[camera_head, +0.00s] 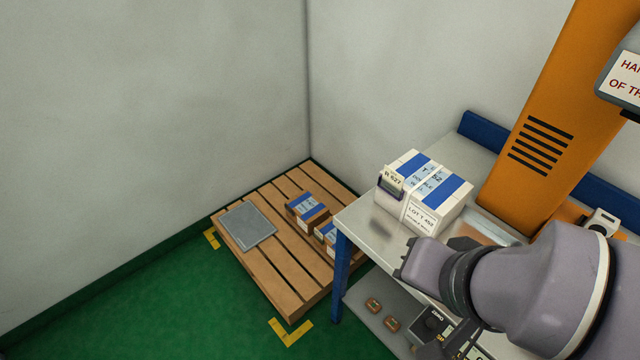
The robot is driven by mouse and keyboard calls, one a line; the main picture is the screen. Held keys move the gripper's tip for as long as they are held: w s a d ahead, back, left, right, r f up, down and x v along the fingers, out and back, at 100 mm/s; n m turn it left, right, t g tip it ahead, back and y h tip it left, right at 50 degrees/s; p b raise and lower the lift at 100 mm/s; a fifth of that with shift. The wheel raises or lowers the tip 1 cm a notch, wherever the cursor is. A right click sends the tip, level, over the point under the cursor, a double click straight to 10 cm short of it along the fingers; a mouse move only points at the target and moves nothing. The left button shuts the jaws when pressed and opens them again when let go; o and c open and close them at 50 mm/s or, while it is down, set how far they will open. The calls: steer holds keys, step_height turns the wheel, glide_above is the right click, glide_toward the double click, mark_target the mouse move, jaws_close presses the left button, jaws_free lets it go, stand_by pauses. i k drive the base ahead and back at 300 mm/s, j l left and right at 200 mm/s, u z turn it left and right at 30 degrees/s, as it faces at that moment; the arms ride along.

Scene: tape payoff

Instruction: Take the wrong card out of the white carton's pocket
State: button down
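The white carton (447,212) with blue bands stands on the metal bench top. Its top print seems to include "52", and its front label seems to read "LOT T 452". A small card (394,176), seemingly marked "R 527", stands in a dark-framed pocket (391,188) at the carton's left front side, its upper edge showing above the frame. My gripper (403,262) is at the end of my grey arm, in front of and below the carton, apart from the card. The fingers are seen at a poor angle, so their opening is unclear.
The metal bench (366,226) has a blue leg and back rail. An orange column (535,120) rises behind the carton at right. A wooden pallet (275,275) at left holds a grey slab (248,225) and brown boxes (307,208). Small brown items (374,305) lie on the lower shelf.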

mark_target(392, 177)
steer(key=i+j+z, duration=0.15)
steer(key=j+z, duration=0.2)
steer(key=i+j+z, duration=0.15)
steer(key=z, duration=0.2)
steer(key=j+z, duration=0.7)
steer(key=i+j, duration=0.05)
steer(key=j, duration=0.05)
